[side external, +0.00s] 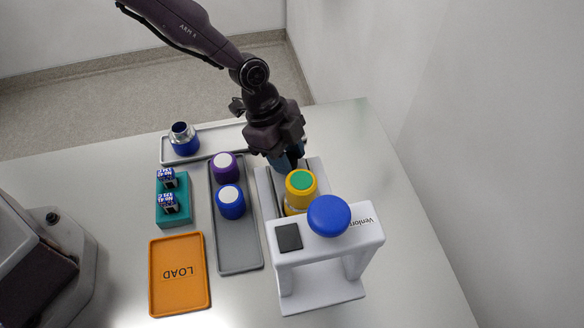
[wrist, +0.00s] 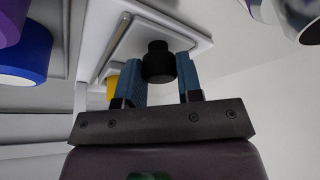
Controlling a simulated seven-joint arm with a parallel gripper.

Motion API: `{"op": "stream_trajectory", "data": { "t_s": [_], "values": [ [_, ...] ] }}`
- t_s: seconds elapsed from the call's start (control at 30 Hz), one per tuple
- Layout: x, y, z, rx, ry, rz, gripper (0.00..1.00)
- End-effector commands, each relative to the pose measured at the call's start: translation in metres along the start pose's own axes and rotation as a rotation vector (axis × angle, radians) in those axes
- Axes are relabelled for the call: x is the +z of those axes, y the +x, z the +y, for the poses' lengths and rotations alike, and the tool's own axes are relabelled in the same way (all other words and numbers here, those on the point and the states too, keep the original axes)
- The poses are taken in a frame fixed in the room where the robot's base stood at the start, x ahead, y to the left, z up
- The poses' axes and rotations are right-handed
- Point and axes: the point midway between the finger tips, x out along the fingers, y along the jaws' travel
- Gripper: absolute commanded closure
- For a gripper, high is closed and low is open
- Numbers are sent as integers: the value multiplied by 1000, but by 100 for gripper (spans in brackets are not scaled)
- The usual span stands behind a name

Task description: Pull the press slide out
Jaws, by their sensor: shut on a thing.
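The white press (side external: 366,232) with a blue knob (side external: 329,215) on top stands at the right of the table. Its pale slide (side external: 265,185) reaches out on the far side. A yellow cup with a green top (side external: 301,184) sits by the press arch, its lower part partly hidden. My gripper (side external: 290,164) is low at the slide's far end. In the wrist view its blue fingers (wrist: 160,85) are shut on the slide's black knob (wrist: 158,60). The knob is hidden in the side view. A yellow piece (wrist: 112,86) shows beyond the left finger.
Left of the press, a grey tray (side external: 239,250) holds purple and blue white-topped cups. A teal block (side external: 174,214) holds small labelled pieces. An orange LOAD tray (side external: 180,278) lies in front. A far tray (side external: 213,140) holds a blue-and-metal cup (side external: 184,138). A wall rises at right.

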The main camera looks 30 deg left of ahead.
Motion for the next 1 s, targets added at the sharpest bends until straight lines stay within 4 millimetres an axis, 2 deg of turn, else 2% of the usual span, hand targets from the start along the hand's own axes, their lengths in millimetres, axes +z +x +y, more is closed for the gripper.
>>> {"op": "stream_trajectory", "data": {
  "t_s": [0.23, 0.27, 0.33, 0.37, 0.6, 0.73, 0.87, 1.0],
  "values": [
    [5, -2, -5, -14, -3, -5, 100],
    [5, -2, -6, -14, -4, -6, 60],
    [5, -2, -5, -14, -4, -6, 44],
    [5, -2, -5, -13, -4, -6, 42],
    [3, -2, -3, -9, -3, -4, 42],
    [2, -10, -4, -11, -2, -2, 42],
    [3, -31, -4, -13, -3, -4, 42],
    [4, -63, -4, -15, -4, -4, 42]
  ]
}}
